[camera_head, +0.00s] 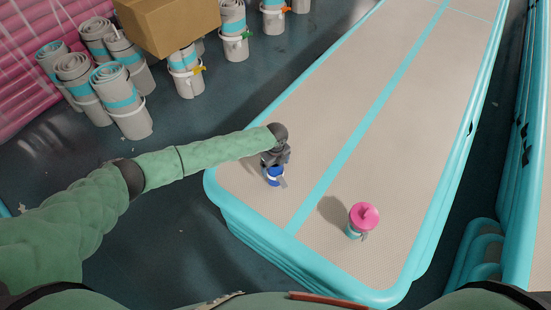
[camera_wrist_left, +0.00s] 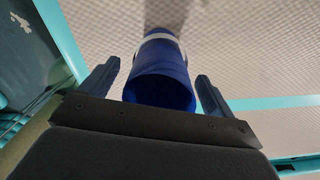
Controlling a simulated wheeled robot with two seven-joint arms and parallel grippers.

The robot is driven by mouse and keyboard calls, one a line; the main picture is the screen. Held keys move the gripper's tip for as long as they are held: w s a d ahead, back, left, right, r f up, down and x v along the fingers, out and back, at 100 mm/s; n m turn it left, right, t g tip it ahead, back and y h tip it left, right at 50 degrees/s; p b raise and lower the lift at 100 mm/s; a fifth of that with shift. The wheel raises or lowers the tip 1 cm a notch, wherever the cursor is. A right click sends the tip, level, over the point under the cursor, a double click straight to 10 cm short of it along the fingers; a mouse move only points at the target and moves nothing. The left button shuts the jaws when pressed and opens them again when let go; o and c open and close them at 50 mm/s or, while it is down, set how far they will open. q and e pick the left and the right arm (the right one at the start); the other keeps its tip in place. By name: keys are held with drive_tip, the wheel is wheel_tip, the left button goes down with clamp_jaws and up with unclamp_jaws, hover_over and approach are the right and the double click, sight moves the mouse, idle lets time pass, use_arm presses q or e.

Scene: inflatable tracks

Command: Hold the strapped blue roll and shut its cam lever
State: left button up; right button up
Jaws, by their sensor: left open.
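The blue roll (camera_head: 274,176) stands on the near left part of the beige inflatable track (camera_head: 330,120). In the left wrist view the blue roll (camera_wrist_left: 160,75) shows its open end, with a white strap (camera_wrist_left: 158,38) around its far part. My left gripper (camera_head: 274,160) is over the roll. In the wrist view its two fingers (camera_wrist_left: 157,88) are open on either side of the roll, with a gap showing at the right finger. A small grey piece (camera_head: 283,183) sticks out beside the roll; I cannot tell whether it is the cam lever. My right gripper is out of view.
A pink-topped object (camera_head: 364,215) stands on the track to the right of the roll. Grey rolls with teal bands (camera_head: 118,92) and a cardboard box (camera_head: 168,22) stand at the back left. Another inflatable (camera_head: 535,170) runs along the right. The track's middle is clear.

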use_arm(q)
drive_tip(key=shift+f, duration=0.45)
drive_tip(key=c, duration=1.3)
drive_tip(key=shift+f, duration=0.1)
